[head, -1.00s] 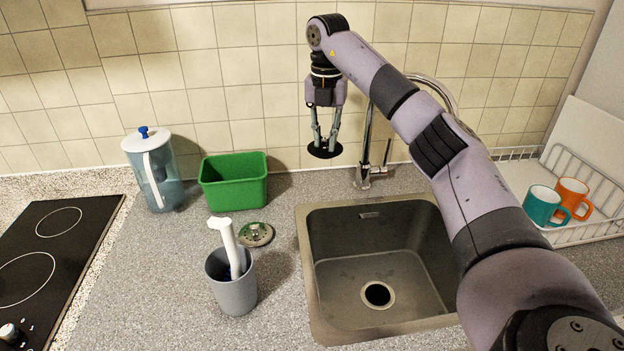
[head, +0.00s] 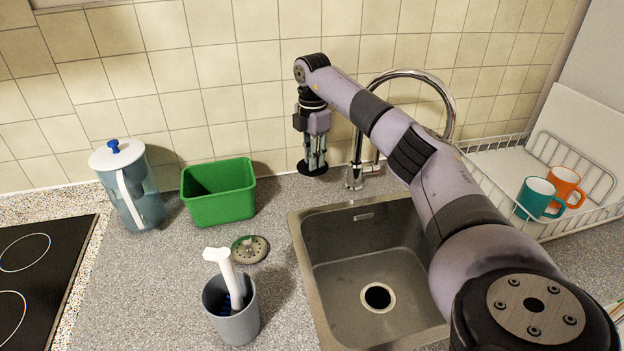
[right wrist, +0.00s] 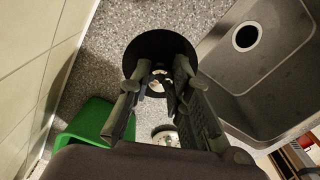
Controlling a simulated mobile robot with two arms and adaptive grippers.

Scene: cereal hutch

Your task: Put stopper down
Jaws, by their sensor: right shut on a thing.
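The stopper (head: 313,168) is a round black disc held in my right gripper (head: 316,152). In the head view it hangs just above or on the counter behind the sink's back left corner; I cannot tell whether it touches. In the right wrist view the black stopper (right wrist: 150,48) lies between and beyond the fingertips of my right gripper (right wrist: 160,82), which are shut on its middle. The steel sink (head: 330,262) with its open round drain (head: 378,297) lies in front and to the right. My left gripper is not in view.
A green bin (head: 219,205), a water jug (head: 135,195) and a metal strainer (head: 250,249) stand left of the stopper. A grey cup (head: 232,322) holds a white-handled brush. The faucet (head: 355,165) is close on the right. A dish rack (head: 590,222) with mugs is far right.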

